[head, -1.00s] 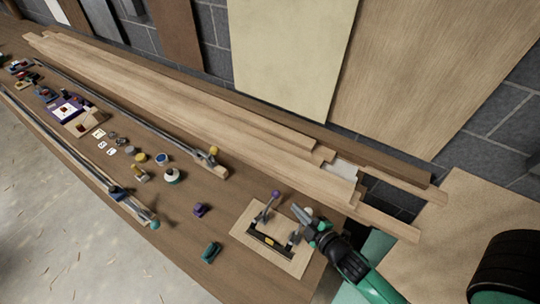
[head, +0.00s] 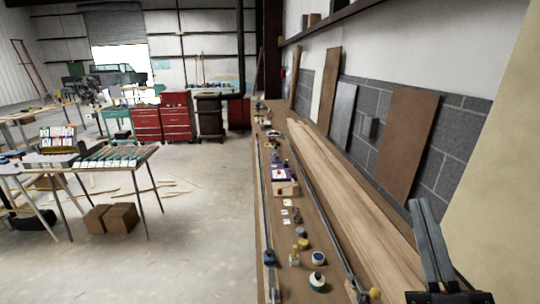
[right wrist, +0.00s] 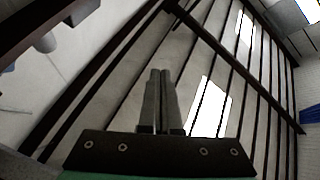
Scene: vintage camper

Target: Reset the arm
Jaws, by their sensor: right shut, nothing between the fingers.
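My right gripper (head: 424,225) stands upright at the lower right of the head view, in front of the long boards on the bench. Its two fingers are together with nothing between them. In the right wrist view the closed fingers (right wrist: 160,100) point up toward the roof beams and bright skylights, touching nothing. My left gripper is in neither current view.
A long wooden workbench (head: 307,225) runs along the right wall, bearing long boards (head: 345,175), clamps, and small jars. Panels (head: 408,140) lean on the wall. Open concrete floor (head: 200,235) lies left, with a tool table (head: 100,157) and red cabinets (head: 178,122) beyond.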

